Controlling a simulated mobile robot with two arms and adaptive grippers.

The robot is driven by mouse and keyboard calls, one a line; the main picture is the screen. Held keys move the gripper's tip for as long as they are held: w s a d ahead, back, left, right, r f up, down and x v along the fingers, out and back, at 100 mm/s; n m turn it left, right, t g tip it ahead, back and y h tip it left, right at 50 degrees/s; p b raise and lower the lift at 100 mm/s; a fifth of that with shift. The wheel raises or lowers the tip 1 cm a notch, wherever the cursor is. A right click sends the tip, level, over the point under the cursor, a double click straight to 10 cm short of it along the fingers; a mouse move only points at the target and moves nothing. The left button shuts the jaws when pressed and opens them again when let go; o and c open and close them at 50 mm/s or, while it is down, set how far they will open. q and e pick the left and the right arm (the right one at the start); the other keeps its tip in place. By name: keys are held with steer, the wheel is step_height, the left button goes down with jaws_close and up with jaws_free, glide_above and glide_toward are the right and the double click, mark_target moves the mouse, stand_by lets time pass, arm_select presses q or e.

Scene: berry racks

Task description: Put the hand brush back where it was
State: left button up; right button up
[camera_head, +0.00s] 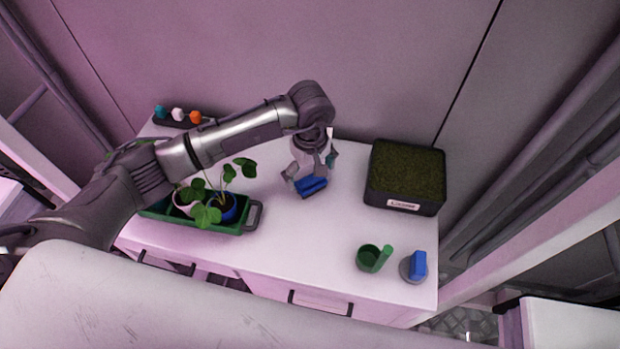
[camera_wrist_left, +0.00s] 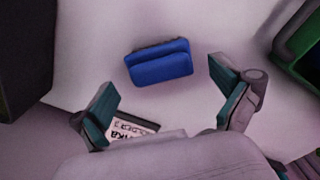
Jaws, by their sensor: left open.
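A blue block-shaped thing, apparently the hand brush (camera_head: 311,187), lies on the white tabletop near its middle. In the left wrist view the brush (camera_wrist_left: 160,64) shows a dark strip along one edge. My left gripper (camera_head: 310,169) is above and just behind it, pointing down. In the left wrist view its two fingers (camera_wrist_left: 165,92) are spread wide, with nothing between them, and the brush lies apart from the tips. A dark-edged white label (camera_wrist_left: 132,129) with partly covered lettering shows between the fingers. My right gripper is not in view.
A green planter (camera_head: 250,228) with potted plants stands left. A black tray (camera_head: 405,205) of green growth stands right. A green cup (camera_head: 370,258) and a blue-and-grey item (camera_head: 416,266) stand front right. A rack with coloured knobs (camera_head: 178,121) is back left. The front middle is clear.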

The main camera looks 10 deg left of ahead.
mark_target(310, 177)
arm_select(q)
step_height(310, 177, up, 10)
steer(key=b, duration=0.3)
steer(key=shift+f, duration=0.15)
